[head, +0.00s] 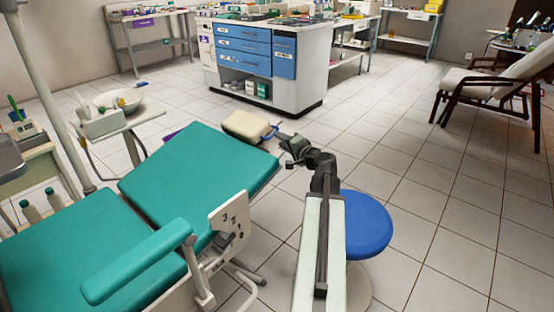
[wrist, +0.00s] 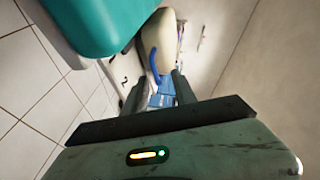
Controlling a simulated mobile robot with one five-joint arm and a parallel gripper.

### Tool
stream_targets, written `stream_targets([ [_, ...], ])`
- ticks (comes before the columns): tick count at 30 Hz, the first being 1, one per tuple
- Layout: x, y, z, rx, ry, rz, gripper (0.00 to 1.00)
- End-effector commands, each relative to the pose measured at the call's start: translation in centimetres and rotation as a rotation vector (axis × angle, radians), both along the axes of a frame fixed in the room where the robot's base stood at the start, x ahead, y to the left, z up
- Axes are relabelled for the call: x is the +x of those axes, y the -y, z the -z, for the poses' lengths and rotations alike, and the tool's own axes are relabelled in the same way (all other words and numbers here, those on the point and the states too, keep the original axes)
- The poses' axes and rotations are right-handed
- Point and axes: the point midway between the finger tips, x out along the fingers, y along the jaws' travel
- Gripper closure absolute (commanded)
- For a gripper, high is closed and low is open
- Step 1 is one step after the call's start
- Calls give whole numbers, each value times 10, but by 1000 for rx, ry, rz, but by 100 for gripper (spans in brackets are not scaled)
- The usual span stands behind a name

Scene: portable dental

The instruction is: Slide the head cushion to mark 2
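The beige head cushion (head: 245,125) sits at the top end of the teal chair backrest (head: 200,165). A blue loop handle (head: 271,132) stands out on its right side. My gripper (head: 284,138) is just right of this handle, at the backrest's upper corner. In the wrist view, the cushion (wrist: 167,42) and the blue handle (wrist: 153,62) lie ahead of my two spread fingers (wrist: 157,90).
A blue stool (head: 366,225) stands right of my arm. The teal armrest (head: 135,265) is at the lower left, and a basin unit (head: 118,115) is left of the backrest. A white cabinet with blue drawers (head: 243,45) stands behind.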

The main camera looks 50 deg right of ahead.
Motion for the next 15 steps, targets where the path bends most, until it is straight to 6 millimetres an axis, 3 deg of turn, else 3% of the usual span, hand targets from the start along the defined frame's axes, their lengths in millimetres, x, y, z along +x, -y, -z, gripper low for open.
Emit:
stream_targets([
  [1,-7,8,11,3,6,16,67],
  [7,-12,15,8,6,12,30,67],
  [15,16,22,12,4,10,26,67],
])
